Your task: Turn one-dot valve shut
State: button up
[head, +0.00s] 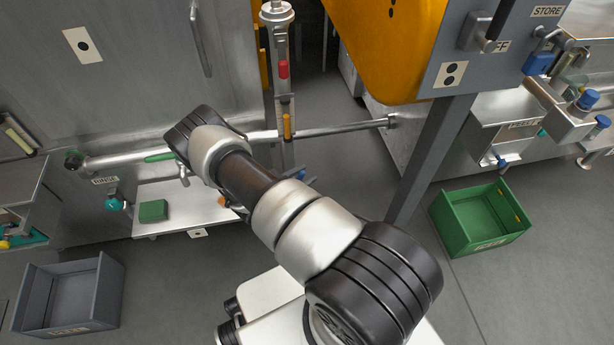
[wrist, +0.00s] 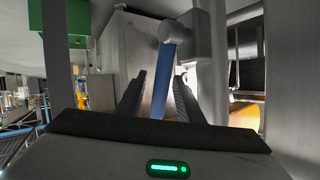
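In the wrist view, a blue lever handle (wrist: 165,82) hangs from a grey metal valve body (wrist: 200,38), slightly tilted. My gripper (wrist: 158,78) is open, its two dark fingers apart. The blue handle shows in the gap between them, nearer the right finger; I cannot tell whether they touch. In the head view, a plate with one black dot (head: 83,45) is on the steel panel at upper left. A green lever (head: 160,157) lies along the horizontal pipe (head: 112,159) below it. My arm hides my gripper in the head view. No dot mark shows beside the blue handle.
A plate with two dots (head: 451,75) is on the grey post at right. A grey bin (head: 70,296) and a green crate (head: 481,221) stand on the floor. A white shelf holds a green block (head: 153,211). A green box (wrist: 66,22) is at upper left in the wrist view.

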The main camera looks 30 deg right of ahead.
jog(key=shift+w+d+f, duration=0.2)
jog(key=shift+d+f, duration=0.1)
jog(key=shift+d, duration=0.35)
grip_shut()
